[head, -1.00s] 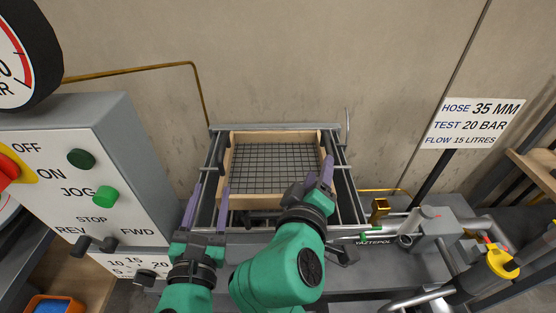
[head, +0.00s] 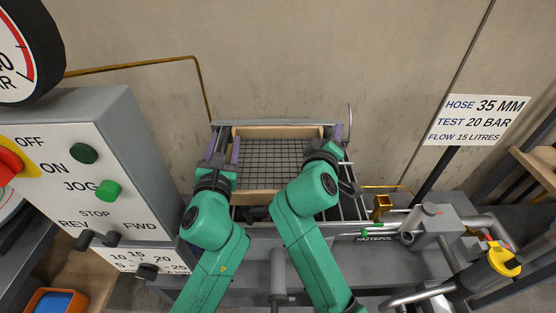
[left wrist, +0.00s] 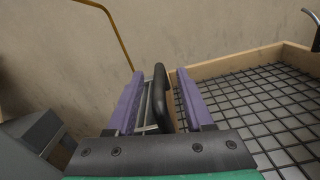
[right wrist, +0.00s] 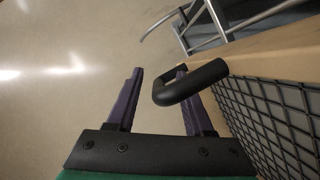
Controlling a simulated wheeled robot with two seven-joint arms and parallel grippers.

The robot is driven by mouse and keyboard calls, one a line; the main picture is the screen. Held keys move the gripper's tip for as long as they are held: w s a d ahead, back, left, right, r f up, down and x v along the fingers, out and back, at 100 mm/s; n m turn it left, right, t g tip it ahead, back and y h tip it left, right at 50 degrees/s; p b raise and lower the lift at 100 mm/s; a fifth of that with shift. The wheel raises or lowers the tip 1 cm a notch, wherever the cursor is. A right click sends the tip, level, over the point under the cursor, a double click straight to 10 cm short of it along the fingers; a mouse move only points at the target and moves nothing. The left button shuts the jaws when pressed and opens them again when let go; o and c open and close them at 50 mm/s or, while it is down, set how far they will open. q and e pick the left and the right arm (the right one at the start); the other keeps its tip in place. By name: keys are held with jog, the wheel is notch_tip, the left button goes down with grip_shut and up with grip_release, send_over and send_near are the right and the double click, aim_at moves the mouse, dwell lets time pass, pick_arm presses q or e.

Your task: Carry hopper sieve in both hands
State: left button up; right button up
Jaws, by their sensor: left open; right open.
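The hopper sieve is a wooden frame (head: 279,132) with black wire mesh (head: 272,160), lying on the hopper top in the head view. My left gripper (head: 224,145) is open at its left side. In the left wrist view a black handle (left wrist: 161,98) stands between the two purple fingers (left wrist: 158,78), with gaps showing. My right gripper (head: 337,139) is open at the right side. In the right wrist view the other black loop handle (right wrist: 192,82) overlaps the right finger and reaches partly into the gap between the fingers (right wrist: 160,72). The sieve's near corners are partly hidden by my arms.
A grey control box (head: 72,165) with buttons stands at the left. The pump's pipework and a yellow fitting (head: 503,262) are at the right. A concrete wall (head: 300,60) rises close behind the hopper. A brass pipe (head: 135,67) runs along it.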

jog(key=shift+r, duration=0.1)
pick_arm(q)
grip_shut()
pick_arm(e)
grip_shut()
pick_arm(q)
jog(key=shift+a, duration=0.1)
pick_arm(e)
jog(key=shift+d, duration=0.1)
dwell(0.9)
